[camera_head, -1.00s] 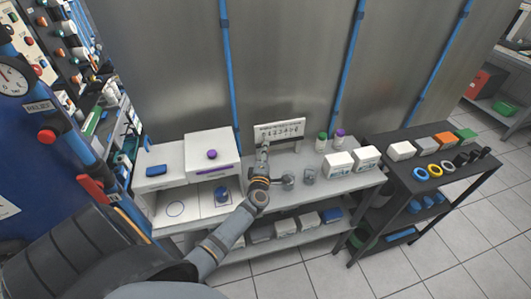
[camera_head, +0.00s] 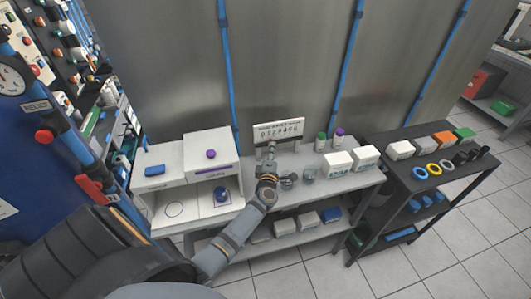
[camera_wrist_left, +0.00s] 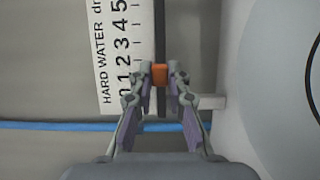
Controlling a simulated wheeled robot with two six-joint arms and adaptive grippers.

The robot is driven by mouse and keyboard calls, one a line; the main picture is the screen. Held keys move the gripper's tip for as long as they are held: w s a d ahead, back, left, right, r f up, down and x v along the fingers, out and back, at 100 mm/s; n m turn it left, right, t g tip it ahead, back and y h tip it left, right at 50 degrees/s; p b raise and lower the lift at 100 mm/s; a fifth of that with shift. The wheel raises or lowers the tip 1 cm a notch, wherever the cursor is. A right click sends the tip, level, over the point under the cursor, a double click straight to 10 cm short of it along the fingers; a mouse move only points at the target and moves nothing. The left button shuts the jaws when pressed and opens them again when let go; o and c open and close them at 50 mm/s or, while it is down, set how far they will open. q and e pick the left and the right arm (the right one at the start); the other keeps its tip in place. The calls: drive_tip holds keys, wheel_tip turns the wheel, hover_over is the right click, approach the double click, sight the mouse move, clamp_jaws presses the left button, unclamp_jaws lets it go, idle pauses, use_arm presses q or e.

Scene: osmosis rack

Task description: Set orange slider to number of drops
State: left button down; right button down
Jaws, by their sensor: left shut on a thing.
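The white scale board (camera_head: 292,130) stands upright at the back of the bench. In the left wrist view the board (camera_wrist_left: 104,70) appears turned sideways, with "HARD WATER" and numbers rising from 0. The orange slider (camera_wrist_left: 160,74) sits on a dark rail (camera_wrist_left: 160,25) beside the numbers, near the low end, around 1 or 2. The exact mark is hard to tell. My left gripper (camera_wrist_left: 160,76) is shut on the slider, one finger on each side. In the head view my left gripper (camera_head: 272,149) is at the board's lower left, hiding the slider. My right gripper is out of view.
Clear beakers (camera_head: 309,172), a green-capped bottle (camera_head: 320,141) and a purple-capped bottle (camera_head: 338,138) stand right of my left gripper. White boxes (camera_head: 338,162) stand further right. A white case (camera_head: 209,167) with a purple knob and a blue-topped vessel (camera_head: 221,194) are on the left.

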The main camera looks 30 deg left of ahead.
use_arm(q)
drive_tip(key=shift+w+d+f, duration=0.1)
drive_tip(key=shift+w+d, duration=0.1)
drive_tip(key=c, duration=1.3)
unclamp_jaws()
drive_tip(key=shift+s, duration=0.15)
drive_tip(key=v, duration=1.1)
drive_tip(key=shift+s+d, duration=0.2)
drive_tip(key=shift+s, duration=0.15)
drive_tip(key=shift+o, duration=0.5)
